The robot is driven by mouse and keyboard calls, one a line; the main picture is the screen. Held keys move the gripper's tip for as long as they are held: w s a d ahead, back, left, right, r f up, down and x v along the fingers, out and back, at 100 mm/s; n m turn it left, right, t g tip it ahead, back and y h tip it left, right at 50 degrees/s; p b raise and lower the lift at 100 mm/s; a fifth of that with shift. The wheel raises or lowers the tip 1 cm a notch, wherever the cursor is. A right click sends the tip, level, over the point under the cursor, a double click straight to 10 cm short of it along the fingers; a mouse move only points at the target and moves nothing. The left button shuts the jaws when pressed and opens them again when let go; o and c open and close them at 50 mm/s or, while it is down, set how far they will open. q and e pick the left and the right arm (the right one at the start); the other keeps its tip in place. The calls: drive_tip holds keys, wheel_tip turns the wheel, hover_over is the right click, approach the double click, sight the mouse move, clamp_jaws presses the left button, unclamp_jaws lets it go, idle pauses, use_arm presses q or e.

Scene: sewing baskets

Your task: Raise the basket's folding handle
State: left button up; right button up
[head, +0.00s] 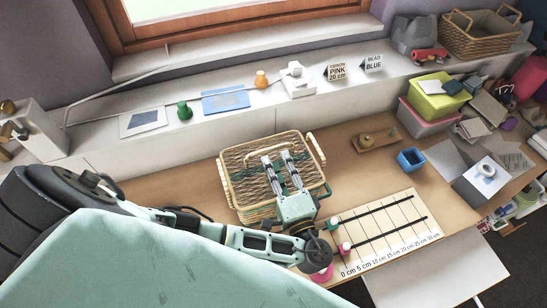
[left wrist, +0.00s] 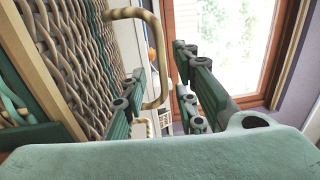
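The wicker basket (head: 240,208) stands on the wooden table, with pale cane loops at its left side (head: 224,182) and right side (head: 317,150). My left gripper (head: 277,160) is over the basket's woven top, its two fingers parallel, apart and pointing to the far side. In the left wrist view the weave (left wrist: 82,60) fills the left. A cane handle loop (left wrist: 152,60) shows in the gap between the open fingers (left wrist: 160,88), with no visible contact. Where this loop joins the basket is partly hidden. My right gripper is not in view.
Boxes and fabrics crowd the right. A white ledge (head: 140,150) runs behind the table.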

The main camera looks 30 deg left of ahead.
use_arm(q)
drive_tip(key=v, duration=0.9)
drive_tip(key=shift+a, duration=0.1)
